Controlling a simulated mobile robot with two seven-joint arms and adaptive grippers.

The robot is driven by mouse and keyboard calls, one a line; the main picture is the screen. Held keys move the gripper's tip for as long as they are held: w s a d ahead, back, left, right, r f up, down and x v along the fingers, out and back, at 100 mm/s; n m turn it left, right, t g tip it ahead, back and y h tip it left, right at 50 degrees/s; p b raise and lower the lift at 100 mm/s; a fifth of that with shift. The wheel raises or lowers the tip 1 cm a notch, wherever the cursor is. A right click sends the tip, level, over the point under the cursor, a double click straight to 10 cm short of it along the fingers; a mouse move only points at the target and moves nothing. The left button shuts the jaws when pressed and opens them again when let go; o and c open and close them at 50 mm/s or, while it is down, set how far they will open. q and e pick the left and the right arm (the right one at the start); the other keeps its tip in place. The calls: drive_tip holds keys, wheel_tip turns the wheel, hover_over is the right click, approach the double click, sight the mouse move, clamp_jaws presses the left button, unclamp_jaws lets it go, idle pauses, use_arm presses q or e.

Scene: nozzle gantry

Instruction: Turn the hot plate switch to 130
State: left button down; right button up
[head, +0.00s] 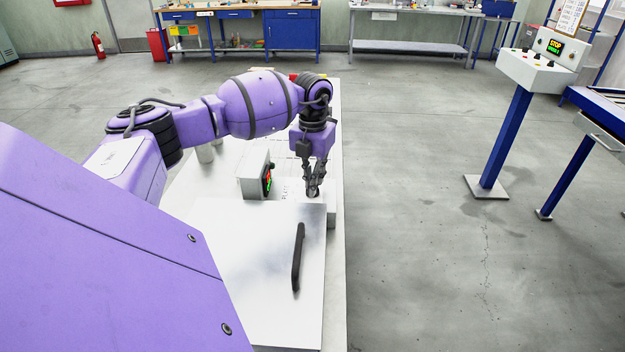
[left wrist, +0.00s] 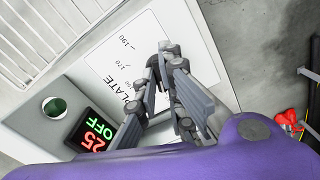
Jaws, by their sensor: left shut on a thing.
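The hot plate panel (left wrist: 95,65) is a pale face with a white label (left wrist: 120,50) marked "PLATE", "170" and "190" beside my left gripper. The display (left wrist: 91,135) reads a red 25 and a green OFF. My left gripper (left wrist: 165,75) is shut on the switch at the label; the switch itself is mostly hidden by the fingers, so its pointer angle cannot be told. In the head view the left gripper (head: 314,190) points down at the panel beside the display box (head: 255,175). My right gripper is not in view.
A metal lid with a black handle (head: 298,258) lies in front of the gripper. A wire rack (left wrist: 45,30) is beside the panel. A blue-post console (head: 537,72) with a STOP screen stands to the right. The floor between is clear.

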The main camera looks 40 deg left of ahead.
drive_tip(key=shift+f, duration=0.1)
use_arm(q)
drive_tip(key=m+b, duration=0.1)
drive_tip(key=m, duration=0.3)
drive_tip(key=shift+f+b, duration=0.1)
drive_tip(key=shift+b, duration=0.2)
drive_tip(key=shift+m+b, duration=0.35)
drive_tip(key=shift+m, duration=0.95)
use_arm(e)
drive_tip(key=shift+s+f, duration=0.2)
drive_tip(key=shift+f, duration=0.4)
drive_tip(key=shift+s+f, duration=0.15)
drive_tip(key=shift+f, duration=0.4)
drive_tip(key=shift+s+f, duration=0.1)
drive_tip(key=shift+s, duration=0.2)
use_arm(q)
drive_tip(key=c, duration=1.9)
unclamp_jaws()
drive_tip(key=shift+o, duration=0.2)
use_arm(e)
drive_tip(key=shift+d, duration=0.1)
